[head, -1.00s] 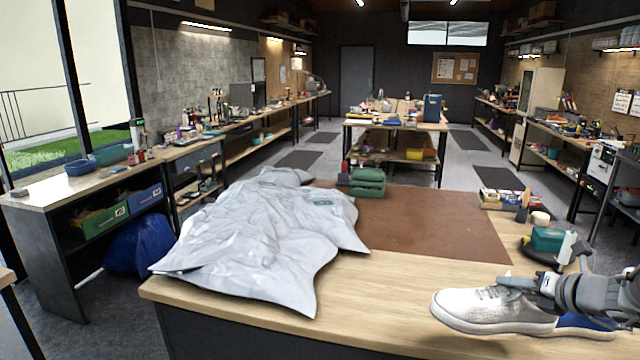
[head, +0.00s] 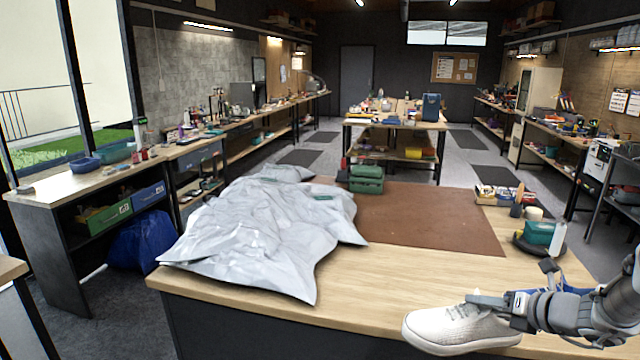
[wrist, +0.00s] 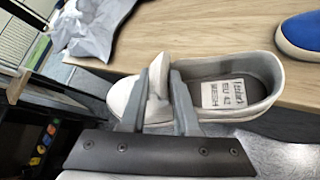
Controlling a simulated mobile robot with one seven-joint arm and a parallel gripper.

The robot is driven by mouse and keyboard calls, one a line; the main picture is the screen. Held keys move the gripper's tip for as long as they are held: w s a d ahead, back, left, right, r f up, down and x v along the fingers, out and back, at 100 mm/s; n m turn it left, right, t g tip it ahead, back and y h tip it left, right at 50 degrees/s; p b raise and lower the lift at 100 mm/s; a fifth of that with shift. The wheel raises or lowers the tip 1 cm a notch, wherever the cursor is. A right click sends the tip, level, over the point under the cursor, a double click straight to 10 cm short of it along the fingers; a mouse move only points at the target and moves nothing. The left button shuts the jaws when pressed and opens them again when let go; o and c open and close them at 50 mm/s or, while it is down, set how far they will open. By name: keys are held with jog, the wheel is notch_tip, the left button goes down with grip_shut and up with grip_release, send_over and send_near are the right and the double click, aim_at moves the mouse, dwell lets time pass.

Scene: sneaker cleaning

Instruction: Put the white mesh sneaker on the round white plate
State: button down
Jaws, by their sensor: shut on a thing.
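The white mesh sneaker (head: 455,330) is at the lower right of the head view, toe to the left, by the table's near edge. My gripper (head: 482,301) is shut on its upper near the laces. In the wrist view, the two fingers (wrist: 160,98) pinch the tongue and lace area of the sneaker (wrist: 246,108). A white label with "EU 42 MESH" shows inside the shoe. The sneaker overlaps the table edge, with floor visible below it. I cannot make out a round white plate in either view.
A blue shoe (wrist: 301,32) lies on the wooden table (head: 400,292), mostly behind my gripper in the head view. A crumpled grey sheet (head: 262,238) covers the left. A brown mat (head: 430,222), green box (head: 366,180) and teal item (head: 539,233) are farther back.

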jog(key=s+a+f+n+g+y, duration=0.1)
jog(key=a+f, duration=0.4)
jog(key=a, duration=0.5)
jog(key=s+a+f+n+g+y, duration=0.2)
jog(key=a+f+n+y, duration=0.1)
jog(key=a, duration=0.6)
notch_tip(320, 180, down, 2)
jog(key=shift+a+f+n+g+y, duration=0.2)
jog(key=shift+a+n+g+y, duration=0.15)
jog(key=shift+n, duration=0.55)
jog(key=shift+r, duration=0.1)
notch_tip(320, 180, up, 11)
jog(key=w+m+t+h, duration=0.2)
jog(key=m+t+h, duration=0.2)
jog(key=m+h, duration=0.2)
jog(key=shift+m, duration=0.7)
jog(key=shift+w+a, duration=0.1)
jog(key=shift+a, duration=0.05)
